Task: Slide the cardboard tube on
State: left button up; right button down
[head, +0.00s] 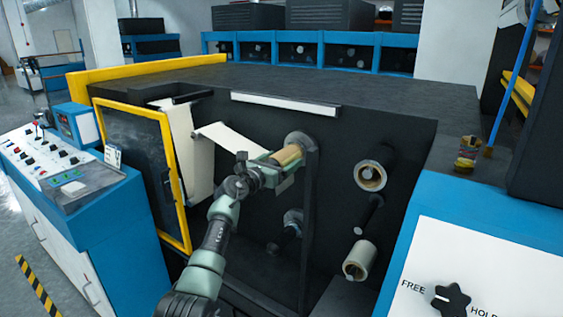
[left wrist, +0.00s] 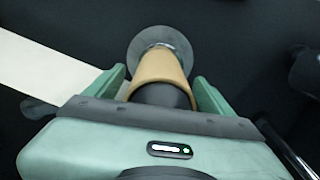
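The tan cardboard tube (head: 288,155) sits around a dark spindle on the front of the black machine, in line with a round metal disc (left wrist: 160,45) behind it. In the left wrist view the tube (left wrist: 160,70) lies between the two green fingers of my left gripper (left wrist: 160,88), its near end towards me. The dark spindle end (left wrist: 165,96) shows at the near end of the tube. The fingers are close to the tube's sides; whether they press on it is unclear. In the head view my left gripper (head: 277,166) is at the tube. My right gripper is not in view.
A white web (head: 232,139) runs just left of the tube. A yellow-framed door (head: 187,246) stands open at left. Two rolls (head: 370,176) (head: 360,261) sit on spindles to the right. A dark upright bar (head: 311,230) stands below the tube. A blue console (head: 110,215) is at left.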

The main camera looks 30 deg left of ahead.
pick_arm(q)
jog(key=shift+s, duration=0.1)
jog(key=s, duration=0.7)
jog(key=shift+s+a, duration=0.3)
jog(key=shift+f, duration=0.1)
